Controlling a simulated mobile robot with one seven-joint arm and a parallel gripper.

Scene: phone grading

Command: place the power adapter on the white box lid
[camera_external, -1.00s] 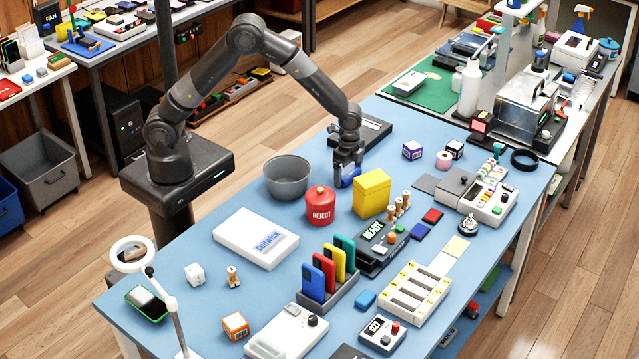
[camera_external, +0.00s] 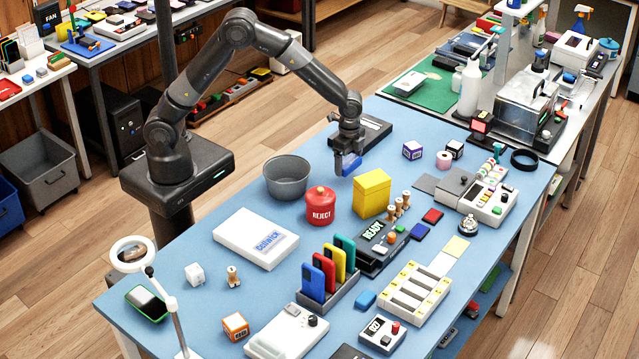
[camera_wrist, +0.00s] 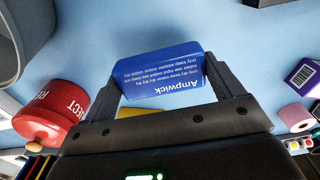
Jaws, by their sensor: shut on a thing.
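My gripper (camera_external: 346,152) is shut on the power adapter (camera_external: 349,166), a blue block, and holds it in the air above the blue table. In the wrist view the adapter (camera_wrist: 160,72) sits between both fingers, with the white print "Ampwick" and smaller lines facing the camera. The white box lid (camera_external: 240,231) lies flat at the left middle of the table in the external view, with blue lettering on its right part. Its top looks clear. The gripper is up and to the right of it, beyond the grey bowl and the red pot.
A grey bowl (camera_external: 287,178) and a red REJECT pot (camera_external: 320,207) stand between my gripper and the lid. A yellow box (camera_external: 372,194) stands just in front of the gripper. A rack of coloured phones (camera_external: 327,291) is right of the lid. Bare table surrounds the lid's left side.

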